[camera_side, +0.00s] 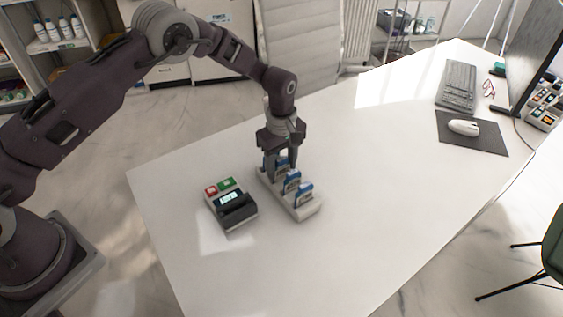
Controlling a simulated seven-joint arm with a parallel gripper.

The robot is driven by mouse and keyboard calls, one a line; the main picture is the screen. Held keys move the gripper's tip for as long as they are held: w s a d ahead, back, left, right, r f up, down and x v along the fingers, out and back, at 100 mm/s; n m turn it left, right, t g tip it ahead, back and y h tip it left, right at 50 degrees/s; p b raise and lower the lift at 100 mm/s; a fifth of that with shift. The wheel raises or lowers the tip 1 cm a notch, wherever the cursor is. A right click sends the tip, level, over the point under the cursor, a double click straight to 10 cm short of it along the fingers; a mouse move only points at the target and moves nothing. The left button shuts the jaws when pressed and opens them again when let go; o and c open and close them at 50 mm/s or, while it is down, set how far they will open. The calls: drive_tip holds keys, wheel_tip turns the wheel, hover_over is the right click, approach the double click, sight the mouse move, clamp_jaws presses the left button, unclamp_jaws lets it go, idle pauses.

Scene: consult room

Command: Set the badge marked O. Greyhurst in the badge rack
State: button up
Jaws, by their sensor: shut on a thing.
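The badge rack (309,212) is a white strip on the white desk, with several blue-and-white badges standing upright in a row. Two badges stand clear at its near end, the nearest one (306,193) and the middle one (291,182). My gripper (277,166) points down over the far end of the rack and is shut on a blue-topped badge (283,162) there. The fingers partly hide this badge, and I cannot tell whether it is seated in the rack. The names on the badges are too small to read.
A small device (232,206) with red and green buttons and a display stands just left of the rack. A keyboard (457,86), a mouse (463,127) on a dark mat and a monitor (539,60) are at the far right. The desk between is clear.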

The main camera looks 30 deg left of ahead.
drive_tip(key=shift+f, duration=0.1)
drive_tip(key=o, duration=1.8)
drive_tip(key=shift+c, duration=0.2)
drive_tip(key=shift+r, duration=3.55)
